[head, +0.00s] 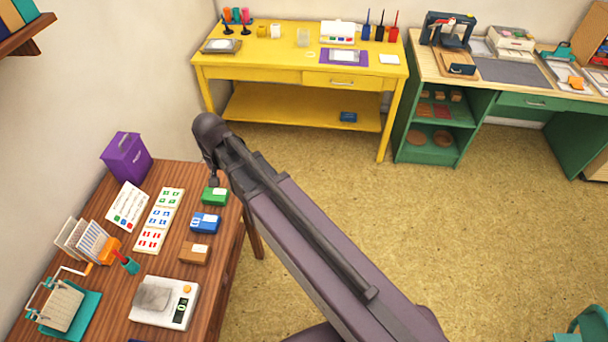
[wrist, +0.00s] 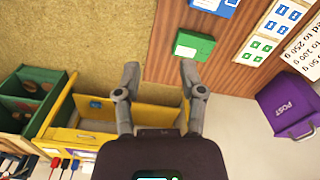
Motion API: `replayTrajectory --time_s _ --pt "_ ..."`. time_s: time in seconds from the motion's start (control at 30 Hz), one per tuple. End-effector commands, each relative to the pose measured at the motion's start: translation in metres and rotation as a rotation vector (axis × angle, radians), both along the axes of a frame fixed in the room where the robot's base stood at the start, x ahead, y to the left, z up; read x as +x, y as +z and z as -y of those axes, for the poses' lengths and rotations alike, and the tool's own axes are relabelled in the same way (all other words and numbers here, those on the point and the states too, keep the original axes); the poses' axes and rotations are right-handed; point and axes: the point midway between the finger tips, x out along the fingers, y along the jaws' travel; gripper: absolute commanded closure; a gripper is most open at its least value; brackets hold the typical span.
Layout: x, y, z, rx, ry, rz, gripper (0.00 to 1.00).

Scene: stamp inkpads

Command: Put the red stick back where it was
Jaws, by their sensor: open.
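A thin red stick (head: 396,18) stands upright at a small red holder (head: 393,34) on the yellow table (head: 270,66), at the right of a row with a blue and a dark one. In the wrist view, small red and dark shapes show at the lower left, too small to tell the stick apart. My gripper (wrist: 160,75) is open, with nothing between its fingers. It hangs near the right edge of the brown wooden table, far from the red stick. In the head view my arm largely hides it.
The brown table (head: 170,262) holds green (head: 215,196), blue (head: 205,223) and brown (head: 194,253) boxes, a scale (head: 165,302) and a purple post box (head: 126,156). A green desk (head: 508,98) stands at the right. The floor (head: 470,220) between is clear.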

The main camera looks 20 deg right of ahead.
Motion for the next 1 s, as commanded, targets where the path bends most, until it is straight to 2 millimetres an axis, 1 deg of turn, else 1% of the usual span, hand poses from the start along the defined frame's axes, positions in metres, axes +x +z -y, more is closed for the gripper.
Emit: replayTrajectory --time_s 0.03,0.2,0.37,0.4,0.5,0.6,0.7,0.8,1.0 --pt "-0.004 0.000 0.021 0.000 0.000 0.000 0.48" --pt "-0.010 0.000 0.079 -0.001 0.025 0.000 0.48" --pt "-0.022 0.000 0.131 -0.001 0.047 0.000 0.48" --pt "-0.025 0.000 0.143 -0.002 0.052 0.000 0.48" --pt "-0.035 0.000 0.172 -0.002 0.067 0.000 0.48" --pt "-0.044 0.000 0.196 -0.002 0.080 0.000 0.48" --pt "-0.052 0.000 0.214 -0.002 0.092 0.000 0.48" --pt "-0.056 0.000 0.224 -0.002 0.100 0.000 0.48" --pt "-0.058 0.000 0.230 -0.003 0.105 0.000 0.48"
